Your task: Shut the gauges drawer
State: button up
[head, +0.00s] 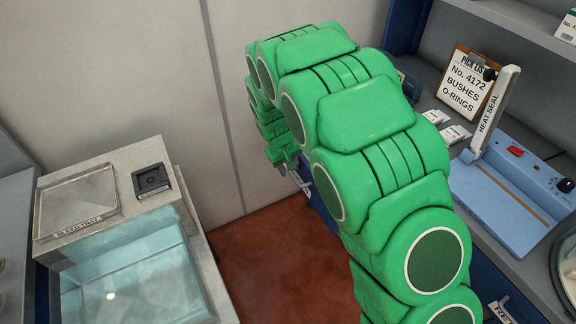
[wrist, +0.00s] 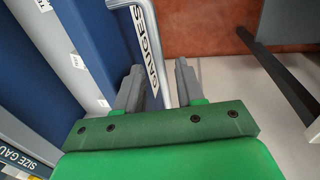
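The gauges drawer shows in the wrist view as a blue-grey front with a white GAUGES label (wrist: 147,42) and a pale metal bar handle (wrist: 157,62). My gripper (wrist: 162,80) is open. Its two grey fingers are on either side of the handle bar, with a gap visible at the right; I cannot tell whether the left finger touches the drawer. In the head view my gripper (head: 292,163) is small and low beyond my green arm, beside a blue drawer front (head: 318,207). My arm hides most of the drawer there, so how far it stands out is unclear.
A grey bench with a heat sealer (head: 510,190) and a PICK LIST board (head: 466,85) is at the right. A stand with a glass tank (head: 135,275) and a bleed tray (head: 75,203) is at the left. Reddish floor (head: 265,260) lies clear between them.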

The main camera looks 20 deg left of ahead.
grip_shut()
jog(key=w+d, duration=1.7)
jog(key=shift+w+d, duration=0.25)
jog(key=shift+d, duration=0.05)
jog(key=shift+c, duration=2)
grip_release()
jog(key=o, duration=0.4)
jog(key=shift+a+r, duration=0.1)
jog(key=shift+r, duration=0.05)
